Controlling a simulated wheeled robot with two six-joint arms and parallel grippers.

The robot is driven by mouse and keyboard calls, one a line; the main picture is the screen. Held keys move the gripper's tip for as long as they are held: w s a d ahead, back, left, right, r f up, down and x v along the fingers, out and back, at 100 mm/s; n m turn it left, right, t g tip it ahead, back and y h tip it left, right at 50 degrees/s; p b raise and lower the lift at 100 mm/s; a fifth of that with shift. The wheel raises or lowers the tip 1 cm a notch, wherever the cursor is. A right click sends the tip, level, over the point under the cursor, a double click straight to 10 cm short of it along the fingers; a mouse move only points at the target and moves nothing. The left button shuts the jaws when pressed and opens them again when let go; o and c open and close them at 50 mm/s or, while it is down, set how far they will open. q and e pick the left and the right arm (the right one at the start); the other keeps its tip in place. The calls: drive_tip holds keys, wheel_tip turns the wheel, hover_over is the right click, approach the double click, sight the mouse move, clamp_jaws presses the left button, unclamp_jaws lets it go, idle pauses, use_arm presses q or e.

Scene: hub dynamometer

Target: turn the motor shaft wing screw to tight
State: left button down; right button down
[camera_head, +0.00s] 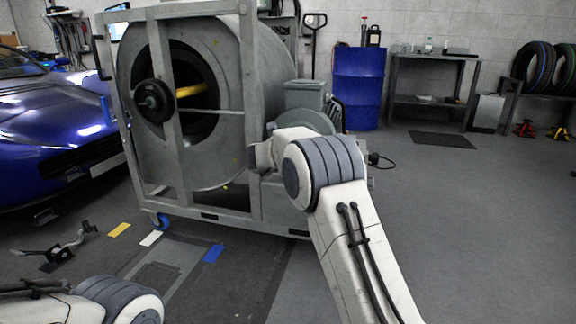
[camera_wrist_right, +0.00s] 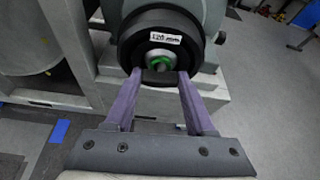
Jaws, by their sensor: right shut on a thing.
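In the right wrist view, the motor shaft wing screw (camera_wrist_right: 158,78) is a dark bar at the center of a round black hub (camera_wrist_right: 132,42). A green ring (camera_wrist_right: 163,58) and a metal shaft end sit just above it. My right gripper (camera_wrist_right: 159,75) has its two purple fingers shut on the wing screw, one on each side. In the head view, my right arm reaches to the motor side of the dynamometer (camera_head: 252,110), and its wrist hides the screw and fingertips.
The large grey drum (camera_head: 222,100) stands inside the dynamometer's metal frame. A blue car (camera_head: 50,130) is on the left. A blue barrel (camera_head: 357,88) and a workbench (camera_head: 432,60) stand behind. The floor on the right is mostly clear.

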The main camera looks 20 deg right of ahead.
drive_tip(key=shift+m+y+b, duration=0.3)
drive_tip(key=shift+m+b, duration=0.1)
drive_tip(key=shift+b, duration=0.15)
drive_tip(key=shift+c, duration=1.2)
unclamp_jaws()
drive_tip(key=p+v, duration=0.2)
drive_tip(key=v, duration=0.8)
drive_tip(key=shift+s+t+p, duration=0.25)
drive_tip(key=shift+t+p, duration=0.05)
drive_tip(key=shift+p, duration=0.05)
